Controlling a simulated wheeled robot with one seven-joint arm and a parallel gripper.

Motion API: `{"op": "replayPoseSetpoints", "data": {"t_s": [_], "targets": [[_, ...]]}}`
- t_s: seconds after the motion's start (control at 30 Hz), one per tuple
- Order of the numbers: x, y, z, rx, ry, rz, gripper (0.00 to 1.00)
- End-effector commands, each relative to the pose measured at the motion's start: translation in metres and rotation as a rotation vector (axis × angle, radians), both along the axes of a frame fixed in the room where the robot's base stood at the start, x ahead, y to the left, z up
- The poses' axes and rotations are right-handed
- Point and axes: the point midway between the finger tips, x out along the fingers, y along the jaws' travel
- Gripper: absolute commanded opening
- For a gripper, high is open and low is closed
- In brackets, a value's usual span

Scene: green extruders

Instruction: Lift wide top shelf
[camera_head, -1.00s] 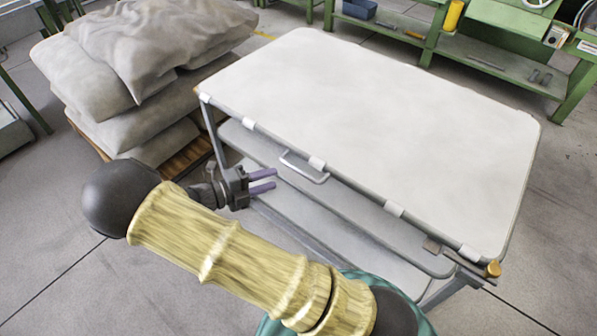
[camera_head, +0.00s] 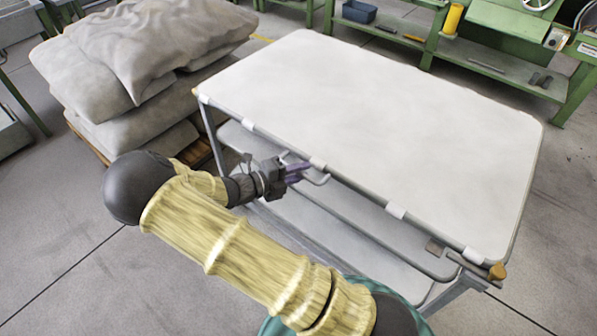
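The wide top shelf (camera_head: 380,125) is a large white panel with a grey tube frame and white clips, lying on top of a metal rack. A light metal handle (camera_head: 318,181) hangs at its front edge, left of the middle. My gripper (camera_head: 297,172) is at the handle's left part, with its purple fingers overlapping it in the picture. Whether the fingers are open or closed around the handle cannot be made out. The shelf looks flat on the rack.
Lower shelves (camera_head: 330,225) of the rack sit under the top one. A pallet of stacked grey sacks (camera_head: 140,60) stands close on the left. Green machinery (camera_head: 500,45) is behind the rack. Grey floor is free at the front left.

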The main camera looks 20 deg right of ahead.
Motion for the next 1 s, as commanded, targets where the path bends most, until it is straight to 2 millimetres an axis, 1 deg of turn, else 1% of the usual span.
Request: {"op": "replayPoseSetpoints", "data": {"t_s": [0.03, 0.1, 0.37, 0.57, 0.77, 1.0], "targets": [[0.0, 0.0, 0.0, 0.0, 0.0, 0.0, 0.13], [0.0, 0.0, 0.0, 0.0, 0.0, 0.0, 0.0], [0.0, 0.001, 0.001, 0.001, 0.0, 0.001, 0.0], [0.0, 0.001, 0.007, 0.007, 0.003, 0.002, 0.0], [0.0, 0.004, 0.023, 0.022, 0.014, 0.007, 0.0], [0.001, 0.006, 0.053, 0.054, 0.037, 0.015, 0.0]]}}
